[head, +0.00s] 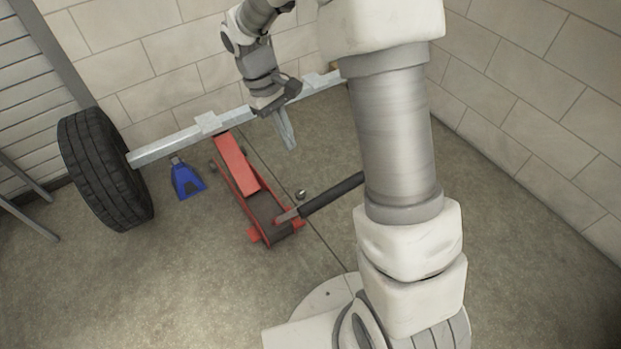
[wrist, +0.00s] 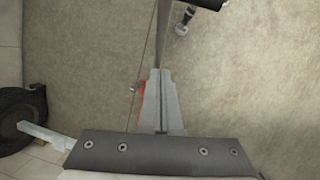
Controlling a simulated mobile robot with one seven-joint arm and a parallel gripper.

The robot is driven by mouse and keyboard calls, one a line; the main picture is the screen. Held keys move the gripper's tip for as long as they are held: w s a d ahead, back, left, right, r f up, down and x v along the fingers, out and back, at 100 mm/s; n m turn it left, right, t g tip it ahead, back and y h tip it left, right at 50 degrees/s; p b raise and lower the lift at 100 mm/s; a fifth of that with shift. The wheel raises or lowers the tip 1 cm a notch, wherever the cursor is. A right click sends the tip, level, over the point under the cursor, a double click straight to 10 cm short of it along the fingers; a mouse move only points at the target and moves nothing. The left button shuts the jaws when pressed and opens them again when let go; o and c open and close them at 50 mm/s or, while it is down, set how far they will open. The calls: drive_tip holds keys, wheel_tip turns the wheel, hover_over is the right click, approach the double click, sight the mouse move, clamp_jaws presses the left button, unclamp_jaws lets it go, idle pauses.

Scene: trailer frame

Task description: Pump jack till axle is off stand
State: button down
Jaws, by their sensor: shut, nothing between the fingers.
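A red floor jack (head: 238,160) lies on the floor with its far end beneath the grey axle beam (head: 172,146). Its black handle (head: 335,195) slants up to the right, and its end is hidden behind my arm. A blue stand (head: 186,180) is on the floor left of the jack, under the beam; I cannot tell whether they touch. My gripper (head: 291,148) points down, shut and empty, right of the jack and apart from the handle. In the wrist view, the shut fingers (wrist: 160,75) overlap a sliver of red jack (wrist: 141,88).
Block walls (head: 540,95) close off the back and right. Grey legs (head: 28,195) stand at far left. The front-left floor is clear.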

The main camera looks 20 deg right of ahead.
drive_tip(key=shift+s+d+r+b+x, duration=0.2)
drive_tip(key=shift+s+b+x, duration=0.25)
drive_tip(key=shift+x, duration=1.7)
drive_tip(key=shift+s+d+r+b+x, duration=0.15)
drive_tip(key=shift+s+b+x, duration=0.25)
drive_tip(key=shift+x, duration=1.7)
drive_tip(key=shift+s+d+r+b+x, duration=0.15)
drive_tip(key=shift+s+b+x, duration=0.25)
drive_tip(key=shift+x, duration=1.75)
drive_tip(key=shift+f, duration=0.2)
